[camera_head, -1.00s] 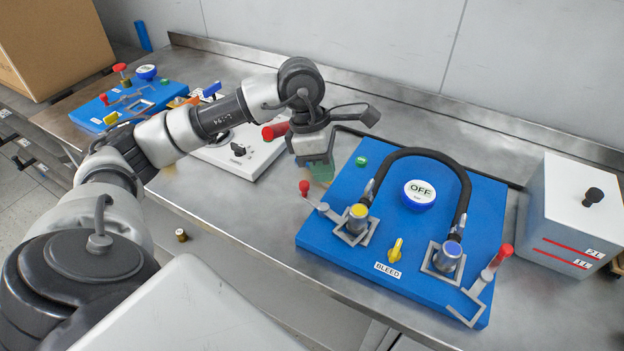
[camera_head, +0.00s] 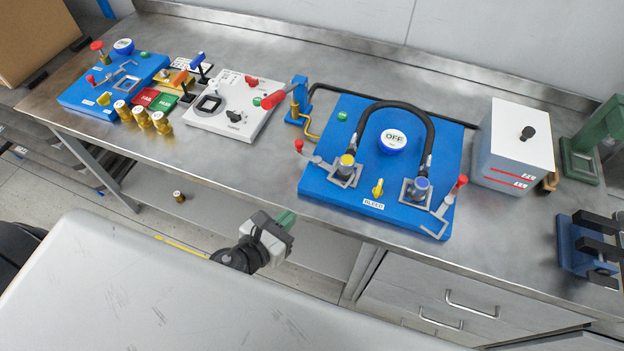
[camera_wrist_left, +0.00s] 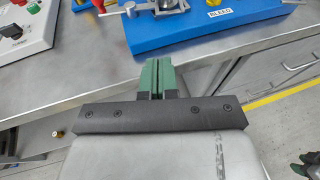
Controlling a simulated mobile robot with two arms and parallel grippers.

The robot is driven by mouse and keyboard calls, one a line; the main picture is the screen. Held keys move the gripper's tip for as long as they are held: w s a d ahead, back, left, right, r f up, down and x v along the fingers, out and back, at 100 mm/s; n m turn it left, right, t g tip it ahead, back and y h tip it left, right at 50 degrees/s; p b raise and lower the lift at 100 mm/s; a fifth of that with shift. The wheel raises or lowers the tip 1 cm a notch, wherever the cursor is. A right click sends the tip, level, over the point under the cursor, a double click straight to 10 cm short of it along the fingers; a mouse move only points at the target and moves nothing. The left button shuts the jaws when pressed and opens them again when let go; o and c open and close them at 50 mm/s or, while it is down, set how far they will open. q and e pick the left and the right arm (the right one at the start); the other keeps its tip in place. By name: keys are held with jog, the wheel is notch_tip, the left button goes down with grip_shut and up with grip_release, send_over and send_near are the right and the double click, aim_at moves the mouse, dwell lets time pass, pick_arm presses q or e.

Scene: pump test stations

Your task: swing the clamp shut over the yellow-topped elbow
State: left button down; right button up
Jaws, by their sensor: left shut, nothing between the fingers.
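The yellow-topped elbow (camera_head: 347,161) stands upright on the blue station board (camera_head: 318,190), at the left end of the black hose. Its clamp has a red-tipped handle (camera_head: 299,146) pointing up and left, and a grey metal frame (camera_head: 344,181) shows around the elbow's base. I cannot tell the clamp's loop from the seat frame there. In the left wrist view the clamp's lever (camera_wrist_left: 131,10) is partly cut off at the top. My left gripper (camera_head: 286,220) is shut and empty, in front of the bench edge, below and left of the clamp, apart from it.
The blue-topped elbow (camera_head: 421,188) has its own clamp, with a red handle (camera_head: 461,181) and its loop off to the side. A yellow bleed knob (camera_head: 378,188) stands between the elbows. A white box (camera_head: 513,150) is to the right.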

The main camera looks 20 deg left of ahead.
aim_at(331, 176)
pick_arm(q)
jog(key=p+x, duration=0.1)
jog(key=x, duration=0.8)
jog(key=r+p+x, duration=0.1)
jog(key=x, duration=0.4)
jog(key=shift+w+p, duration=0.15)
jog(key=shift+p, duration=0.2)
pick_arm(e)
notch_tip(331, 176, up, 3)
jog(key=shift+f, duration=0.1)
jog(key=shift+w, duration=0.1)
